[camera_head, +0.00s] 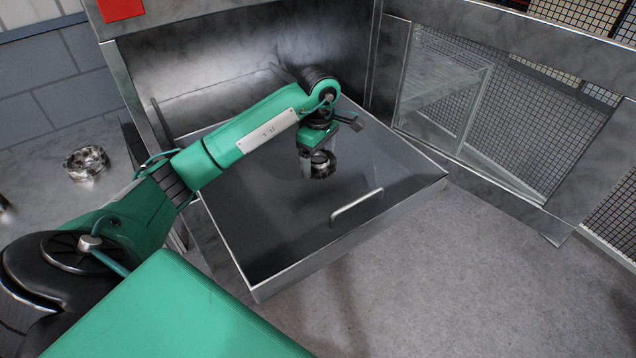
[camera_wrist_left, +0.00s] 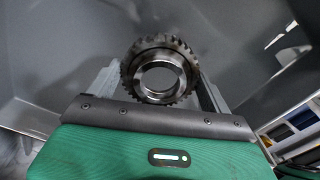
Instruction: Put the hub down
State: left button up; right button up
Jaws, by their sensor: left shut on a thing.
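The hub is a dark metal toothed ring with a bright inner bore. It shows in the head view (camera_head: 322,164) and between the fingers in the left wrist view (camera_wrist_left: 131,68). My left gripper (camera_head: 319,168) is shut on the hub and points down. It holds the hub over the open grey metal drawer or tray (camera_head: 262,292). Whether the hub touches the drawer floor is hard to tell, but it seems to hang above it. My right gripper does not show.
The drawer has raised walls and a bar handle (camera_head: 356,206) near its front right. It looks empty inside. A second round metal part (camera_head: 86,162) lies on the grey surface at the left. A mesh-panelled frame (camera_head: 500,110) stands at the right, with bare floor in front.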

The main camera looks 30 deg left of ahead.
pick_arm(q)
jog(key=p, duration=0.1)
send_over(318, 194)
notch_tip(318, 194, down, 5)
jog(key=shift+s+d+r, duration=0.1)
jog(key=shift+f, duration=0.9)
notch_tip(318, 194, down, 4)
jog(key=shift+r+p, duration=0.1)
jog(key=shift+p, duration=0.6)
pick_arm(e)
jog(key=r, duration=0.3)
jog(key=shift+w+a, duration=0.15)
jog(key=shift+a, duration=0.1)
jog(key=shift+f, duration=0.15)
